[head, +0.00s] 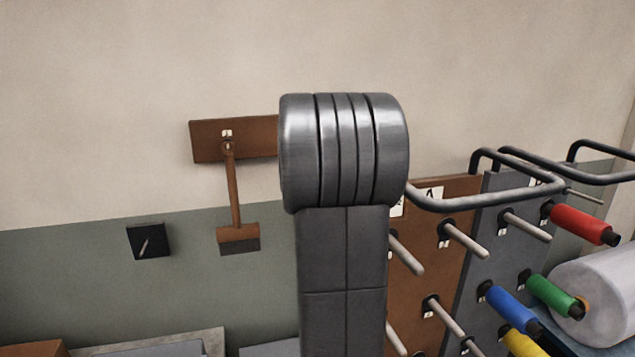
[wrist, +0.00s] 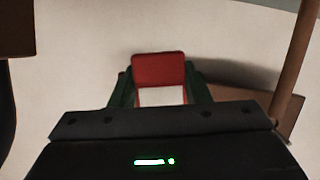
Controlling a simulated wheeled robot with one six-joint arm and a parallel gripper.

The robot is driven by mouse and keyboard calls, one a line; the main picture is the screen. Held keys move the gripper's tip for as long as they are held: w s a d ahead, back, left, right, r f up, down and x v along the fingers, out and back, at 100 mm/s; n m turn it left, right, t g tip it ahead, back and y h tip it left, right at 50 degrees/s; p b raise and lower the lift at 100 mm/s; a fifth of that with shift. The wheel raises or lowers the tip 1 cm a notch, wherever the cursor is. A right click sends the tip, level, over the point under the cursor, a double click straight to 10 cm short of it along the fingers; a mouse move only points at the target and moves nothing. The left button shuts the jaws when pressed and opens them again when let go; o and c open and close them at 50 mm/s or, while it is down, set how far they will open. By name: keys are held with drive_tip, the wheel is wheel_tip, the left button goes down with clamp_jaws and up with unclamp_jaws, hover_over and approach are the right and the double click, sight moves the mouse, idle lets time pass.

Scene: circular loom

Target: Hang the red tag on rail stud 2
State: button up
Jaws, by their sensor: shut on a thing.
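The red tag (wrist: 158,69) has a white patch on its lower part. It sits between the dark green fingers of my gripper (wrist: 158,88) in the wrist view, and my gripper is shut on it. In the head view my own arm hides the gripper and the tag. The brown rail (head: 205,142) is fixed to the wall, and its right part is hidden behind my arm. One stud with a small white label shows on the rail, with a brush hanging from it. I cannot read the label. No other rail stud shows.
The long-handled brush (head: 234,190) hangs left of my arm. A small black plate (head: 149,241) is on the wall further left. At right, peg boards (head: 470,250) carry pegs, colored spools (head: 580,225) and dark bent bars (head: 490,200). A brown piece (wrist: 15,28) shows at upper left in the wrist view.

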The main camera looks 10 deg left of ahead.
drive_tip(key=shift+w+a+r+p, duration=0.15)
drive_tip(key=shift+w+a+p, duration=0.15)
drive_tip(key=shift+w, duration=0.4)
drive_tip(key=shift+w+a+r+p, duration=0.2)
drive_tip(key=shift+w+a, duration=0.1)
drive_tip(key=shift+w, duration=0.4)
drive_tip(key=shift+w+f, duration=0.1)
drive_tip(key=shift+w+a+p, duration=0.2)
drive_tip(key=shift+w+a, duration=0.05)
drive_tip(key=shift+w, duration=0.2)
drive_tip(key=shift+w+a+p, duration=0.15)
drive_tip(key=shift+w+a, duration=0.05)
drive_tip(key=shift+w, duration=0.25)
drive_tip(key=shift+w, duration=0.15)
drive_tip(key=shift+w+a+f, duration=0.1)
drive_tip(key=shift+w, duration=0.05)
idle(0.4)
drive_tip(key=shift+f, duration=0.15)
